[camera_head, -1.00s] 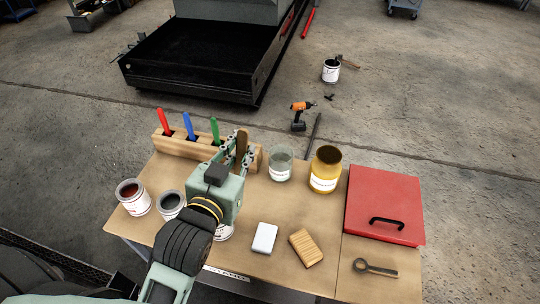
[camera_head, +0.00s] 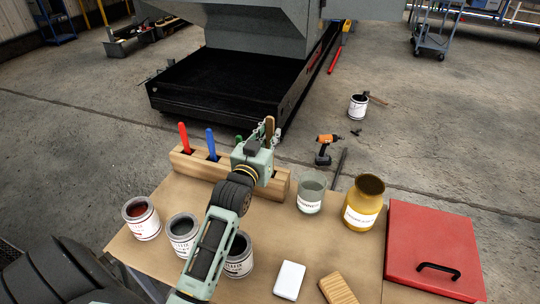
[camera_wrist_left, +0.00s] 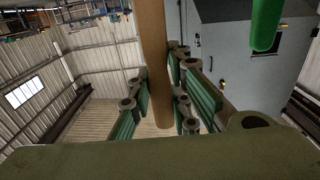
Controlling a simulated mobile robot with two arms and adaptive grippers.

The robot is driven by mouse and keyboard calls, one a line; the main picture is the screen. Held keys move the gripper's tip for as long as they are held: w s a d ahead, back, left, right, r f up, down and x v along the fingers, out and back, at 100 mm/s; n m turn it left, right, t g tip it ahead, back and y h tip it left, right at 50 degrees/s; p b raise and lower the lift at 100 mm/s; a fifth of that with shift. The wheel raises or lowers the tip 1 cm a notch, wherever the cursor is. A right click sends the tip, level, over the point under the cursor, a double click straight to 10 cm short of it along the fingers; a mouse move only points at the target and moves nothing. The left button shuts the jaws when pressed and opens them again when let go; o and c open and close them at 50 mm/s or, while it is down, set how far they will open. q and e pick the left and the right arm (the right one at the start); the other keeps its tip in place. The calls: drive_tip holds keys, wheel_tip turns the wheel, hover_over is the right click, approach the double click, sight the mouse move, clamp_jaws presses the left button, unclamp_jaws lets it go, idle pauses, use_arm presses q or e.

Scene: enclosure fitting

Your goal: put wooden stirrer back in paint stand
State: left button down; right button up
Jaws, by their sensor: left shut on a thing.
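The brown wooden stirrer (camera_head: 269,127) stands roughly upright in my left gripper (camera_head: 267,138), beyond the right part of the paint stand as seen in the head view. In the left wrist view the stirrer (camera_wrist_left: 153,50) runs down between the green-padded fingers (camera_wrist_left: 158,105), which are shut on it. The paint stand (camera_head: 188,166) is a long wooden block at the table's far edge. It holds a red handle (camera_head: 184,136), a blue handle (camera_head: 210,142) and a green handle (camera_head: 238,139), partly hidden by my gripper. The gripper hides part of the stand. My right gripper is not in view.
Paint cans (camera_head: 141,219) stand at the table's left. A glass jar (camera_head: 311,196) and a yellow jar (camera_head: 364,205) stand right of the stand. A white block (camera_head: 289,280), a ribbed wooden block (camera_head: 344,291) and a red box (camera_head: 432,240) lie nearer and right.

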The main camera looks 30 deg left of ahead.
use_arm(q)
wheel_tip(320, 180, down, 4)
drive_tip(key=shift+f, duration=0.1)
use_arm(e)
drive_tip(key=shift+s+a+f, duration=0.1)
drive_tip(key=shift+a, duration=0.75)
use_arm(q)
drive_tip(key=shift+d, duration=0.1)
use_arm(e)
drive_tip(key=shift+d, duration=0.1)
use_arm(q)
drive_tip(key=c, duration=1.6)
unclamp_jaws()
drive_tip(key=shift+f, duration=0.1)
drive_tip(key=shift+c, duration=0.2)
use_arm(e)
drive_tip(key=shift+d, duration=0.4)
use_arm(q)
drive_tip(key=v, duration=0.7)
drive_tip(key=shift+s+b, duration=0.3)
drive_tip(key=shift+b, duration=0.15)
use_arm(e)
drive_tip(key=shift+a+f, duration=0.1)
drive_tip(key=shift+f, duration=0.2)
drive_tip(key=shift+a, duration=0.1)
